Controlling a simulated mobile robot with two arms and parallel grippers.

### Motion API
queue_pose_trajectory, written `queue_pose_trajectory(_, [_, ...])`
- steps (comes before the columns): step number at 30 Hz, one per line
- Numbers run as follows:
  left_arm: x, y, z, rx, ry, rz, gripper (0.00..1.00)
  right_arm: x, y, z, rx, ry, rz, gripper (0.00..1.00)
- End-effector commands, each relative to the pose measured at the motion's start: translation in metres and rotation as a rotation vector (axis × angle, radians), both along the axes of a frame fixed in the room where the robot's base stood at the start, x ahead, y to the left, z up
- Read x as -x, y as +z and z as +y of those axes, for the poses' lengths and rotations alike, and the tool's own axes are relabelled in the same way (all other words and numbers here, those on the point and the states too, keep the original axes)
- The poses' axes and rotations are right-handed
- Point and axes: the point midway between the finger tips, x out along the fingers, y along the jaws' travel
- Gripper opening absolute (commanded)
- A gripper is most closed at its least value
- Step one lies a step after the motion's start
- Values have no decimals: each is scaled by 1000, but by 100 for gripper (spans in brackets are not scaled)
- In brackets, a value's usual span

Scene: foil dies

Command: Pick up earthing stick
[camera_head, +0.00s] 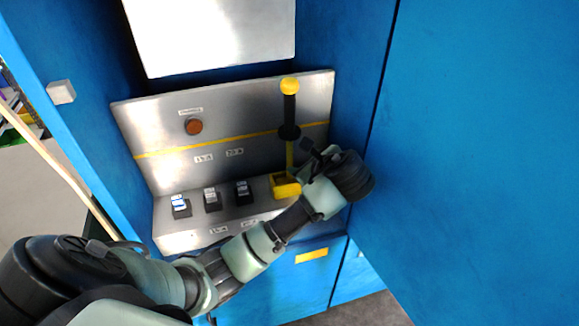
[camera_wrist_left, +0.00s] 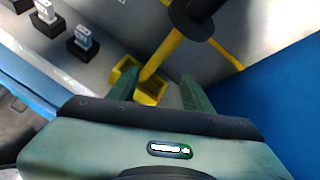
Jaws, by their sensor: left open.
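The earthing stick (camera_head: 289,108) stands upright in a yellow holder (camera_head: 284,186) on the steel ledge. It has a yellow knob, a black grip, a black disc and a thin yellow lower rod. My left gripper (camera_head: 309,161) is just right of the lower rod, below the disc. In the left wrist view my open left gripper (camera_wrist_left: 161,82) has one finger to each side of the rod (camera_wrist_left: 163,54) in the picture. I cannot tell whether the rod is at finger depth. The holder (camera_wrist_left: 151,93) shows between and behind the fingers. My right gripper is out of view.
Several black-based blocks (camera_head: 212,200) stand in a row on the ledge left of the holder. An orange-brown button (camera_head: 194,127) is on the steel back panel (camera_head: 145,119). A blue wall (camera_head: 470,150) is close on the right of my left gripper.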

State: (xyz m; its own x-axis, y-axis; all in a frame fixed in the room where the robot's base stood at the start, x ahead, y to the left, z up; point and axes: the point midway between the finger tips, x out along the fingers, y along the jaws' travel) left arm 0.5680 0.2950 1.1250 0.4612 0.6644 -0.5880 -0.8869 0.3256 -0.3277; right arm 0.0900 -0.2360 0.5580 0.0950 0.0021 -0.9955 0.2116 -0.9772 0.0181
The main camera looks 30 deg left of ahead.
Motion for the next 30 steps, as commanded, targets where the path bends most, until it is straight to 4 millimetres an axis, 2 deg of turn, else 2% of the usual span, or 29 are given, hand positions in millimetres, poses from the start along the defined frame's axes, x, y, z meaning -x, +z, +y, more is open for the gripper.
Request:
queue_pose_trajectory(1, [-7, 43, 5, -86, -17, 20, 50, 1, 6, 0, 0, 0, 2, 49])
queue_pose_trajectory(3, [-10, 79, 11, -186, -31, 71, 50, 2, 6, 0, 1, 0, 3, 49])
queue_pose_trajectory(6, [-15, 114, 18, -291, -39, 133, 50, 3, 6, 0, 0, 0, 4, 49])
queue_pose_trajectory(10, [-19, 137, 24, -367, -41, 184, 50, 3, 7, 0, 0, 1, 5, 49])
queue_pose_trajectory(13, [-22, 140, 31, -388, -41, 202, 50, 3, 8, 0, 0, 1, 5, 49])
queue_pose_trajectory(17, [-27, 134, 43, -388, -41, 203, 50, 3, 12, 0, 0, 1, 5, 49])
queue_pose_trajectory(25, [-34, 111, 71, -386, -43, 206, 50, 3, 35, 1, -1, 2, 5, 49])
queue_pose_trajectory(30, [-43, 103, 86, -384, -43, 201, 50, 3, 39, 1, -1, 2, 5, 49])
